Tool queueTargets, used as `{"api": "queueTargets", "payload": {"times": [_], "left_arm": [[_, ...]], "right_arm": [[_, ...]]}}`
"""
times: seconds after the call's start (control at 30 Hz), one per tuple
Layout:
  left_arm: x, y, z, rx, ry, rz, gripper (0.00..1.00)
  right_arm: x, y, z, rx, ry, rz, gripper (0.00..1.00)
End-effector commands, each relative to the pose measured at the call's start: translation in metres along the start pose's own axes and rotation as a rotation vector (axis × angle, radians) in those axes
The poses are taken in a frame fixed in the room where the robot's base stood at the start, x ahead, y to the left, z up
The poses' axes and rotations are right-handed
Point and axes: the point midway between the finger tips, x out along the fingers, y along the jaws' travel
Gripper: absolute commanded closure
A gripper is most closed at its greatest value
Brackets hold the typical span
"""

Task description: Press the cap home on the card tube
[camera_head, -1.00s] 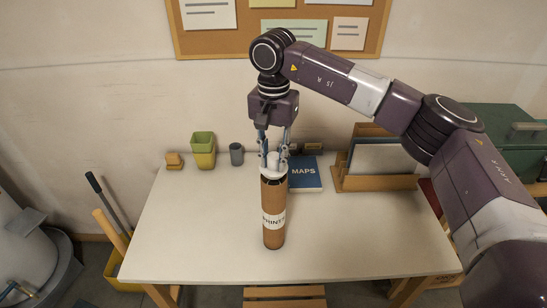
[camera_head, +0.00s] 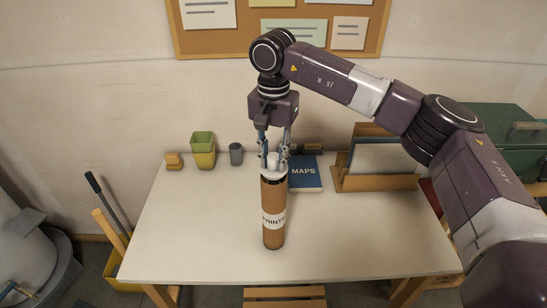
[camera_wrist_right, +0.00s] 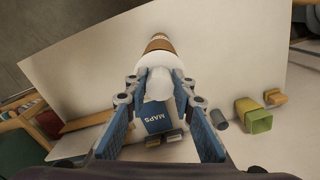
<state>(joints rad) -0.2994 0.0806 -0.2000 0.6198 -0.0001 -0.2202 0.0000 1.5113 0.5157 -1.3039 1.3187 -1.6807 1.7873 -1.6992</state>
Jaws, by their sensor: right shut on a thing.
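The brown card tube (camera_head: 273,213) with a "PRINTS" label stands upright near the middle of the white table. The white cap (camera_head: 273,170) is at the tube's top end, with a dark band just below it. My right gripper (camera_head: 273,160) points down over the tube and is shut on the cap's raised grip. In the right wrist view, the fingertips of my right gripper (camera_wrist_right: 158,90) are on either side of the white cap (camera_wrist_right: 157,84), and the tube (camera_wrist_right: 160,44) shows beyond it. Whether the cap is fully seated cannot be told. My left gripper is not in view.
A blue "MAPS" book (camera_head: 305,175) lies right behind the tube. A wooden file rack (camera_head: 375,182) stands at the table's right. A yellow-green cup (camera_head: 203,152), a grey cup (camera_head: 236,154) and a small wooden block (camera_head: 174,161) stand along the back. The table's front left is clear.

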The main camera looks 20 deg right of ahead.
Motion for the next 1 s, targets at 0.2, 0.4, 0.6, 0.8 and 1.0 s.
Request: {"api": "queueTargets", "payload": {"times": [0.2, 0.4, 0.6, 0.8, 1.0], "left_arm": [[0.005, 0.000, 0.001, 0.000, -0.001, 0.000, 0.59], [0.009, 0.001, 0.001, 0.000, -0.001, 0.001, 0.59], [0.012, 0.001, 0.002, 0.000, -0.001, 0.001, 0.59], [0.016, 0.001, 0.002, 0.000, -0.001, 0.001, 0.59], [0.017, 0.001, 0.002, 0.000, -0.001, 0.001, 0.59]], "right_arm": [[0.007, 0.000, 0.000, 0.000, 0.000, 0.000, 1.00], [0.012, 0.000, 0.000, 0.000, 0.000, 0.001, 1.00], [0.017, 0.000, 0.000, 0.000, 0.000, 0.001, 1.00], [0.022, 0.000, 0.000, 0.000, 0.000, 0.001, 1.00], [0.024, 0.000, 0.000, 0.000, 0.000, 0.000, 0.72]]}}
